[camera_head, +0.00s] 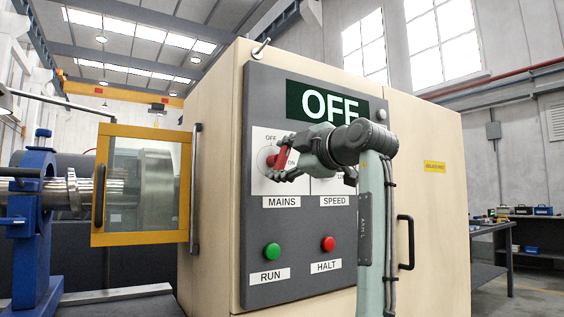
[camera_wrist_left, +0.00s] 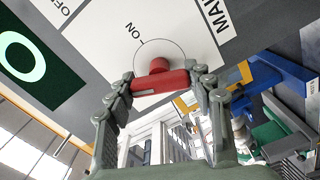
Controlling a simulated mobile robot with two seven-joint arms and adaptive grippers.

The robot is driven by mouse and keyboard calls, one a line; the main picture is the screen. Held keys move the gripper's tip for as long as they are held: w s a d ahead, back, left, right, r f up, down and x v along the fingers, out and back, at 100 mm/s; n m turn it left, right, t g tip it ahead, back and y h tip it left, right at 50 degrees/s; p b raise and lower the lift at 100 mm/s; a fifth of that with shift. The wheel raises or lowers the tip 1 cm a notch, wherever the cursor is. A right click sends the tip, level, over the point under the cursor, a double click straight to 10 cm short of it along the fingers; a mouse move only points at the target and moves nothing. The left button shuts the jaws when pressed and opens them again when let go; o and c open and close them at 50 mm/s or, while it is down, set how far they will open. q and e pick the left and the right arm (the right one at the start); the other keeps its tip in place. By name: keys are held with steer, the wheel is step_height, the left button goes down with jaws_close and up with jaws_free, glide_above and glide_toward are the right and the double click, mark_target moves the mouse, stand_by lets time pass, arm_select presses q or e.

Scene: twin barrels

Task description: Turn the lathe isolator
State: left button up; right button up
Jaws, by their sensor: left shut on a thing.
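The lathe isolator is a red handle (camera_head: 281,156) on a white plate (camera_head: 262,181) marked OFF and ON, above the MAINS label (camera_head: 282,202). My left gripper (camera_head: 292,164) is shut on the red handle, and its fingers hide part of it. In the left wrist view the handle (camera_wrist_left: 158,83) lies crosswise between the fingertips (camera_wrist_left: 165,84), with its round red hub (camera_wrist_left: 158,65) behind it. The dark green display (camera_head: 327,104) above reads OFF. My right gripper is not in view.
A green RUN button (camera_head: 272,250) and a red HALT button (camera_head: 328,243) sit below on the grey panel. A SPEED control is mostly hidden behind my arm. The yellow-framed guard (camera_head: 140,240) and blue lathe parts (camera_head: 35,210) are at left.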

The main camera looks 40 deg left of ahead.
arm_select(q)
steer(key=shift+f+n, duration=0.1)
steer(key=shift+n, duration=2.1)
steer(key=o, duration=1.2)
steer(key=shift+c, duration=0.2)
steer(key=v, duration=1.2)
